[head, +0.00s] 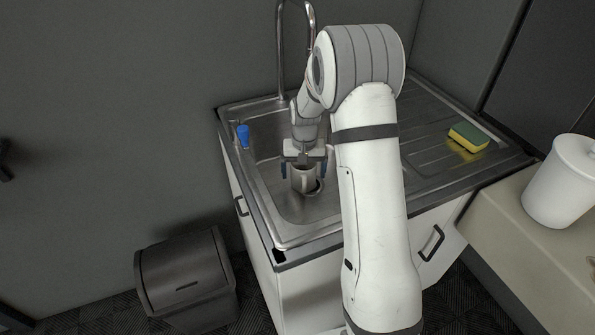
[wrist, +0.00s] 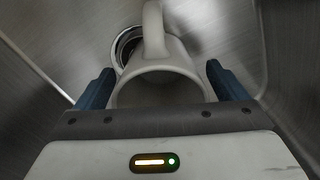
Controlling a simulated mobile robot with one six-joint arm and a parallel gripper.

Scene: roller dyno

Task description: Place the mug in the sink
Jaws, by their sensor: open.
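A light grey-beige mug (head: 303,180) is inside the basin of the metal sink (head: 276,205), near the drain. In the wrist view the mug (wrist: 158,84) shows its open rim and its handle, with the round drain just behind it. My gripper (head: 304,170) is low in the basin, pointing down over the mug. Its blue fingers are open, one on each side of the mug; in the wrist view the gripper (wrist: 160,88) shows gaps between the fingers and the mug. Whether the mug's base touches the sink floor is hard to tell.
A tall curved faucet (head: 281,50) stands behind the basin. A blue item (head: 243,135) is at the sink's left rim. A yellow-green sponge (head: 468,137) lies on the drainboard at right. A white canister (head: 562,180) stands on the right counter. A dark bin (head: 185,275) is on the floor.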

